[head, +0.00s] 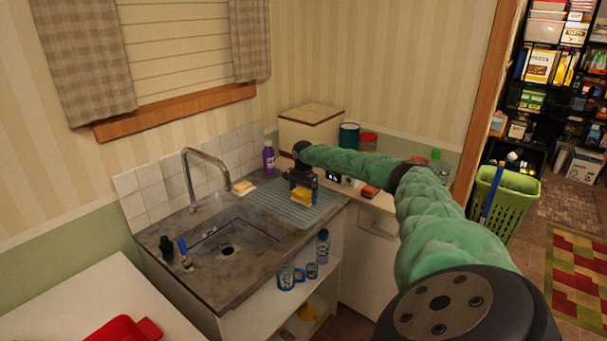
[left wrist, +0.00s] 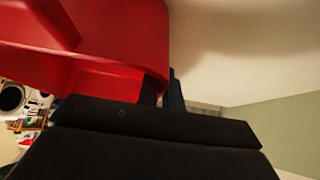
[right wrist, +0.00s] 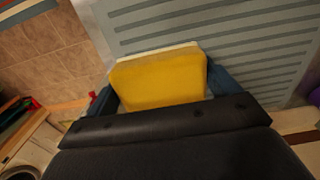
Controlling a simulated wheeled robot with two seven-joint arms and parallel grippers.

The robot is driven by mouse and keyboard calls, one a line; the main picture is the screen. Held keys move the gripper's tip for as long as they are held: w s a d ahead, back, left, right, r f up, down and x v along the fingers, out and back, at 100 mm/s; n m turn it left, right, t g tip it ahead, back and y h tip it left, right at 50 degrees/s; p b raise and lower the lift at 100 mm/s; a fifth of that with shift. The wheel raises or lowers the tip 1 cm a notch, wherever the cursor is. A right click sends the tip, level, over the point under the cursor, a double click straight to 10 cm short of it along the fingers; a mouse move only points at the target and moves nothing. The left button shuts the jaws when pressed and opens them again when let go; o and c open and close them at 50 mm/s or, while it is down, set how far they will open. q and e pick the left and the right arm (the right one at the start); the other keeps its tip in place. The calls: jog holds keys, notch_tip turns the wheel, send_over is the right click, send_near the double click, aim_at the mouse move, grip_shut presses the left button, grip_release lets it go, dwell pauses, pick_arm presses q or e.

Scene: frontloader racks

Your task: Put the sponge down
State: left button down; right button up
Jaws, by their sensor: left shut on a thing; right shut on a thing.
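My right gripper (head: 302,185) is shut on a yellow sponge with a pale layer (right wrist: 158,82). In the head view that sponge (head: 302,197) is over the ridged drainboard (head: 325,206) at the right of the sink. In the right wrist view the sponge sits between both fingers, with the grey ridges behind it; I cannot tell whether it touches them. My left gripper (left wrist: 163,90) is shut on a red plastic thing (left wrist: 110,50), seen in the left wrist view. A red thing (head: 122,330) also shows at the head view's lower left edge.
A second sponge (head: 243,187) lies behind the sink (head: 225,250), near the faucet (head: 190,170). A purple bottle (head: 268,158) stands at the drainboard's back. A beige box (head: 310,127) and several containers stand beyond. Cups (head: 287,278) and a bottle (head: 322,246) are on the shelf below.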

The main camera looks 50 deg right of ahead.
aim_at(304, 212)
jog(key=shift+f, duration=2.8)
jog(key=shift+f, duration=0.2)
jog(key=o, duration=0.7)
jog(key=shift+c, duration=0.2)
jog(key=shift+r, duration=0.15)
notch_tip(304, 212, up, 12)
jog(key=shift+r, duration=0.1)
